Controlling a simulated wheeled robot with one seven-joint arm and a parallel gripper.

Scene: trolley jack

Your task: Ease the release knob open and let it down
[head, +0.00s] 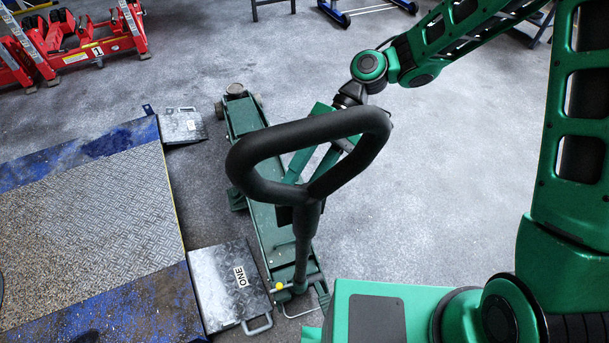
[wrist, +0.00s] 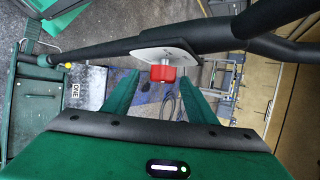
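The green trolley jack (head: 262,228) lies on the floor, its round saddle (head: 236,90) at the far end. Its black handle (head: 305,240) rises toward the camera and ends in a padded loop grip (head: 262,142). The red release knob (wrist: 162,75) sits on a pale plate (wrist: 165,57) on the handle in the wrist view; it is hidden in the head view. My gripper (head: 304,178) shows through the loop. In the wrist view my gripper (wrist: 159,76) is open, its green fingers either side of the knob with gaps; contact is not visible.
A ramp platform (head: 90,220) with blue edges stands left of the jack. A grey pad (head: 230,285) marked ONE and a smaller pad (head: 182,125) lie beside it. A yellow ball (head: 279,286) sits near the handle's foot. Red stands (head: 95,45) are far left. Floor right of the jack is clear.

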